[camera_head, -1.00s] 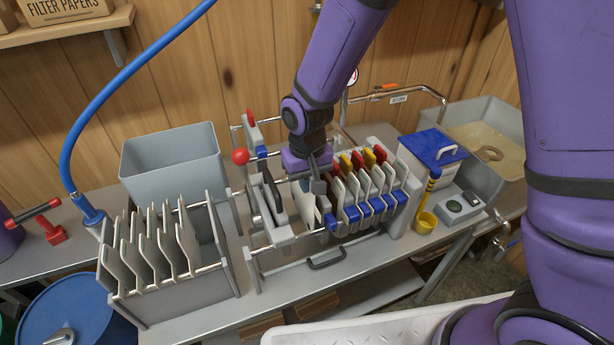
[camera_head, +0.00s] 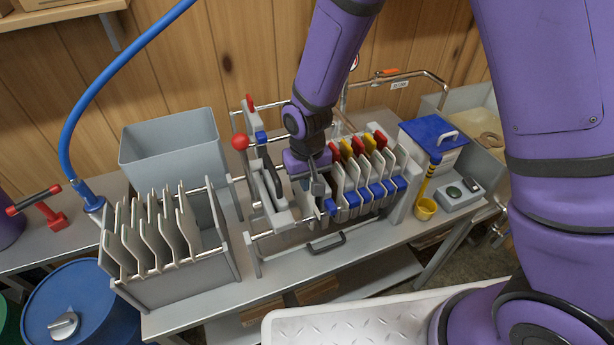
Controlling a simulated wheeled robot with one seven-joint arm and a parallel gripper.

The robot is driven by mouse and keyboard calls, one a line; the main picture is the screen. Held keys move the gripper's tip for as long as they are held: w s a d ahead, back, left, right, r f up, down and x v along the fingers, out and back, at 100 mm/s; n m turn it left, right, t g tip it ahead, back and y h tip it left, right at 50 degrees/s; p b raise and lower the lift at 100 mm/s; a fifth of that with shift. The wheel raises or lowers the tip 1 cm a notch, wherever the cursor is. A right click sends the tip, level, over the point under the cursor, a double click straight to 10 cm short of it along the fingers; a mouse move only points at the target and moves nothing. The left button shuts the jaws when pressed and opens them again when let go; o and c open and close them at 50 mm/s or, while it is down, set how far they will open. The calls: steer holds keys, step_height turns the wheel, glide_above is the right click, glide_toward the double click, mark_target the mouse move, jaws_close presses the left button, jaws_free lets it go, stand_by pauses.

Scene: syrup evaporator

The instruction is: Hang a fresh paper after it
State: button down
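The filter press (camera_head: 265,237) stands on the bench, with several pale plates (camera_head: 372,180) packed at its right. They have red and yellow tabs on top and blue handles low at the front. My gripper (camera_head: 318,190) points down at the left end of this pack, at a pale flat piece (camera_head: 311,207) beside a blue handle (camera_head: 331,206). The fingers are small and overlap the piece, so I cannot tell whether they grip it. I cannot tell if that piece is paper or plate. A grey rack (camera_head: 190,283) at left holds several upright off-white sheets (camera_head: 150,240).
The press's left end has a pale end plate (camera_head: 275,215) and a red knob (camera_head: 240,142). A grey bin (camera_head: 170,145) stands behind the rack. A blue hose arches at left.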

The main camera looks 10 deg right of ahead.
steer(key=c, duration=0.9)
jaws_free()
steer(key=shift+c, duration=0.2)
steer(key=shift+r, duration=4)
